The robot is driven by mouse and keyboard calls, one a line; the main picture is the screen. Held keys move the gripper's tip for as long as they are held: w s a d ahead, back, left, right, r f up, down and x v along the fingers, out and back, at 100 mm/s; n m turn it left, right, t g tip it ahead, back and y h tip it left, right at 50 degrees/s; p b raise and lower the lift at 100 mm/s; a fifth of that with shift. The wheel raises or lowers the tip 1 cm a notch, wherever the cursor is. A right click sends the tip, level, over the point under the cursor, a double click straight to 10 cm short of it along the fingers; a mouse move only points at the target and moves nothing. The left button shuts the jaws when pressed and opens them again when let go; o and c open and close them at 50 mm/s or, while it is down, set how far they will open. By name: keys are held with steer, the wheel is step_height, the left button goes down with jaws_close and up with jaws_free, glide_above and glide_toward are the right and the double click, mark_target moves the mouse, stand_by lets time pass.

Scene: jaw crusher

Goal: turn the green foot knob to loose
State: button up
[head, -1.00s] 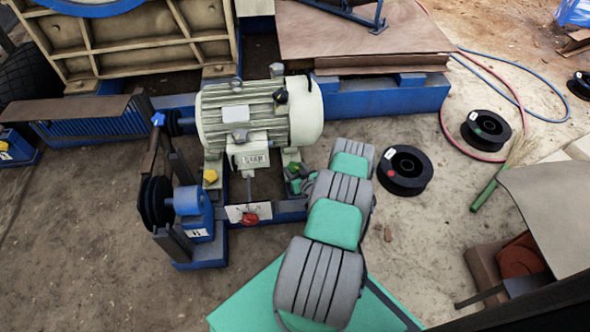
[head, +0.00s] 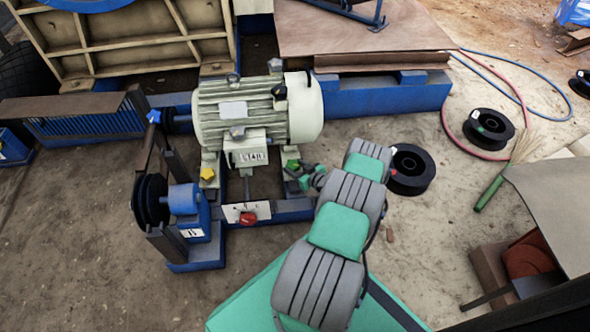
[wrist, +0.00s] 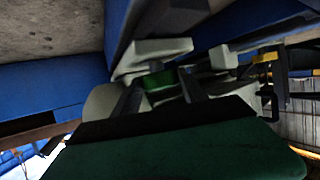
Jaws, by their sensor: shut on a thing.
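The green foot knob (head: 292,163) sits at the right foot of the cream motor (head: 255,112), on the blue base frame. My gripper (head: 299,171) reaches it from the right in the head view. In the wrist view my gripper (wrist: 158,97) has its two dark fingers on either side of the green knob (wrist: 159,80), shut on it. The fingers and the dark palm hide part of the knob. I cannot read its turned position.
A yellow knob (head: 207,174) sits at the motor's left foot and a red knob (head: 247,218) on the front plate. A blue knob (head: 154,117) is by the belt guard. Black spools (head: 410,170) lie on the ground at right.

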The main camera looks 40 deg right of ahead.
steer(key=o, duration=1.4)
steer(key=shift+c, duration=0.2)
steer(key=p+v, duration=0.3)
steer(key=v, duration=0.4)
steer(key=shift+s+r, duration=0.2)
steer(key=shift+s, duration=0.15)
